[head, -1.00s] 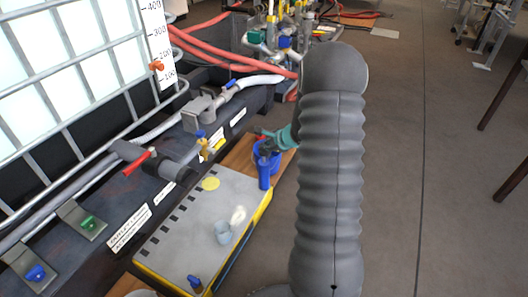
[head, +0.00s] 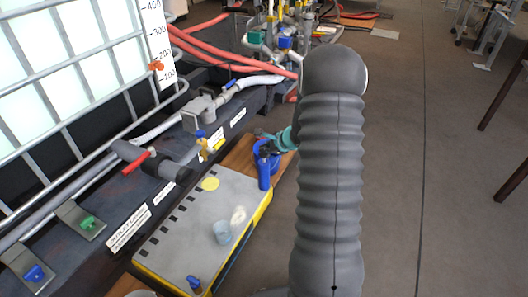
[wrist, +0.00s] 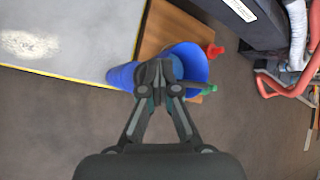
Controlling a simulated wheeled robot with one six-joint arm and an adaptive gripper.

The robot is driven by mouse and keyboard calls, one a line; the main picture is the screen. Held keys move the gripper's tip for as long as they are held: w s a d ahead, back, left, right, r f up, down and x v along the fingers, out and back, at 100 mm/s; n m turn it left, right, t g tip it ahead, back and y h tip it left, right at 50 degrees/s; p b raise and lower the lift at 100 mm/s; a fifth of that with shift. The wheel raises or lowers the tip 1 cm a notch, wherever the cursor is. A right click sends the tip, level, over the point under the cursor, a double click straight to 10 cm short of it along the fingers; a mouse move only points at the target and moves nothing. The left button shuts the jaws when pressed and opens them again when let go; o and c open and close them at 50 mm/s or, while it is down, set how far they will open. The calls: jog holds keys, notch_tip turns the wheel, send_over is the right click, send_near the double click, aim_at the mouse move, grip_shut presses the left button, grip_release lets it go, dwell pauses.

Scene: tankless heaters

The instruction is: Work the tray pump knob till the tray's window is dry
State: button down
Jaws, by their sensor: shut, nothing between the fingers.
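The patch also shows in the wrist view (wrist: 30,44); whether either is the window, or is wet, is unclear. My gripper (wrist: 158,75) is shut and empty, over or in front of a blue bucket (wrist: 195,62) beyond the tray's far end.
A dark sill to the left carries a green knob (head: 88,223), another blue knob (head: 36,273) and a red-handled valve (head: 138,162). Red hoses (head: 205,50) run behind.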

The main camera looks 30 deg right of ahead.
aim_at(265, 154)
jog(key=shift+f, duration=1)
dwell(0.8)
jog(key=shift+r, duration=0.1)
jog(key=shift+r+p, duration=1.05)
jog(key=shift+r, duration=0.95)
notch_tip(265, 154, up, 5)
jog(key=p, duration=0.3)
dwell(0.4)
